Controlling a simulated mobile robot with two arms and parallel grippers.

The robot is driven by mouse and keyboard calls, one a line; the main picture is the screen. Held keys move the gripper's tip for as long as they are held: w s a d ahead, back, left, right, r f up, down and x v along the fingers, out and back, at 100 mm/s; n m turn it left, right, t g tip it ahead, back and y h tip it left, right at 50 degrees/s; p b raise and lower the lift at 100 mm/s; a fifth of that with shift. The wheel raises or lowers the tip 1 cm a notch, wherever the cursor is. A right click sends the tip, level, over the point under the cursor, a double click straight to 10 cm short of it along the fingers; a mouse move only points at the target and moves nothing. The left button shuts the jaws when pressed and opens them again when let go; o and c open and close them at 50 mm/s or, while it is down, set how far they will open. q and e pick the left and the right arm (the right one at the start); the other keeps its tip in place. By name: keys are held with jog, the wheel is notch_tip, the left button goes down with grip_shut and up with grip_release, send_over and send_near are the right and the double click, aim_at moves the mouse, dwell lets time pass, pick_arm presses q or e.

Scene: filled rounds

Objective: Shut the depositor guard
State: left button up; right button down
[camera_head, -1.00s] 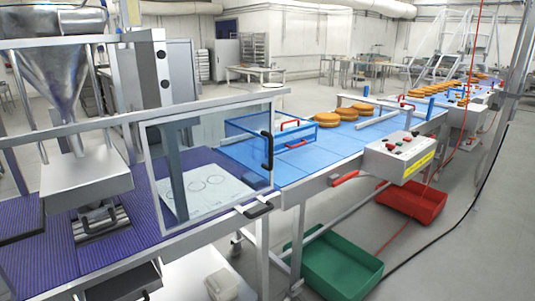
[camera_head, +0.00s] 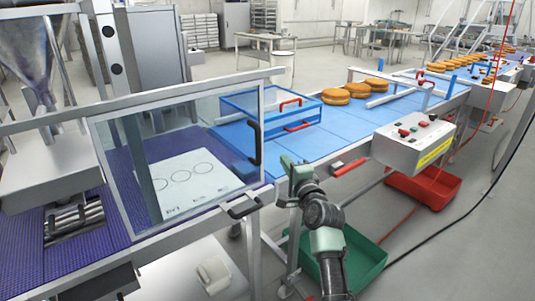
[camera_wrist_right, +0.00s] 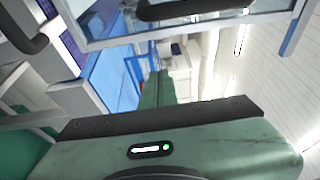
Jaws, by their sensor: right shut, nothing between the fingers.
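The depositor guard is a clear panel in a grey frame (camera_head: 178,224), hanging below a long rail. It stands to the right of the depositor hopper (camera_head: 28,62), in front of a white sheet with circles. A black upright handle (camera_head: 255,143) is on its right edge, and the guard's lower frame and a dark handle also show in the wrist view (camera_wrist_right: 190,11). My right gripper (camera_head: 291,163) is shut and empty, just right of the guard handle and apart from it in the picture. Its green fingers show in the wrist view (camera_wrist_right: 157,89). My left gripper is out of view.
A second black handle (camera_head: 244,206) juts from the front rail below the guard. A blue-framed clear cover (camera_head: 272,103) with red handles lies behind. The control box (camera_head: 412,140) stands right. A green crate (camera_head: 362,256) and red crate (camera_head: 428,190) are on the floor.

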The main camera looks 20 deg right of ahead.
jog(key=w+a+p, duration=0.2)
jog(key=w+a, duration=0.1)
jog(key=w, duration=0.2)
jog(key=shift+w+a+f+p, duration=0.15)
jog(key=shift+w+a+p, duration=0.1)
jog(key=shift+w+p, duration=0.05)
dwell(0.4)
